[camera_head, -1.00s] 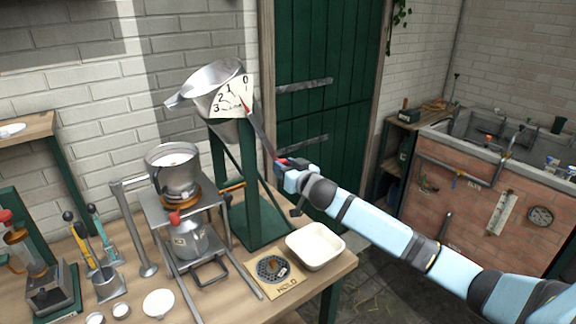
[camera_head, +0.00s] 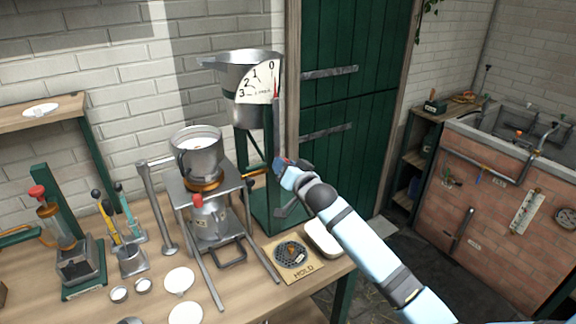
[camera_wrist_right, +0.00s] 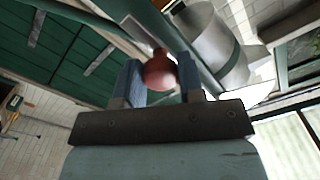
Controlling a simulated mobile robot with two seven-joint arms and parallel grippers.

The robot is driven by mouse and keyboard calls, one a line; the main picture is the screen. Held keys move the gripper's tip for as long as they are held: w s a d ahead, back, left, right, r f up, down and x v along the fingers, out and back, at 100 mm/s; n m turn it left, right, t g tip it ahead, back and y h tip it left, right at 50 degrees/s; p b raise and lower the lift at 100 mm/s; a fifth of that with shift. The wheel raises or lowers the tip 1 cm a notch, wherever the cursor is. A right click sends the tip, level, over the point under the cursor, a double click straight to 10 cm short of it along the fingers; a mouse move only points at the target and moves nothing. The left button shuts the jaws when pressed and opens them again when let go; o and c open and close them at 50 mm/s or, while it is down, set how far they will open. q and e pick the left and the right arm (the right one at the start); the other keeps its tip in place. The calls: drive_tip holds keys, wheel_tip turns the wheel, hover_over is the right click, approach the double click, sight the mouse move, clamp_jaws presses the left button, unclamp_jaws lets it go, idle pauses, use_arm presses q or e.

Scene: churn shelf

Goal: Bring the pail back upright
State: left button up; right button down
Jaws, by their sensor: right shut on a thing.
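The metal pail (camera_head: 248,115) hangs in a green stand (camera_head: 262,215) and looks upright, its rim about level and its spout to the left. A white dial (camera_head: 262,82) with figures 0 to 3 sits on its side, the red pointer near 0. My right gripper (camera_head: 286,165) is at the lower end of the pail's lever, right of the stand. In the right wrist view its blue fingers are shut on the red lever knob (camera_wrist_right: 160,72), with the pail (camera_wrist_right: 212,42) beyond. My left gripper is not in view.
A smaller metal pot (camera_head: 197,158) stands on a metal frame left of the stand. A white tray (camera_head: 322,238) and a board marked HOLD (camera_head: 300,268) lie at the bench's right. Hand tools (camera_head: 125,245) stand at left. A green door (camera_head: 350,100) is behind.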

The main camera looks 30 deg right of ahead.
drive_tip(key=shift+a, duration=0.1)
drive_tip(key=c, duration=0.8)
unclamp_jaws()
drive_tip(key=shift+o, duration=0.2)
drive_tip(key=s+d+b, duration=0.1)
drive_tip(key=s, duration=1.3)
drive_tip(key=shift+b, duration=0.4)
drive_tip(key=shift+w, duration=0.1)
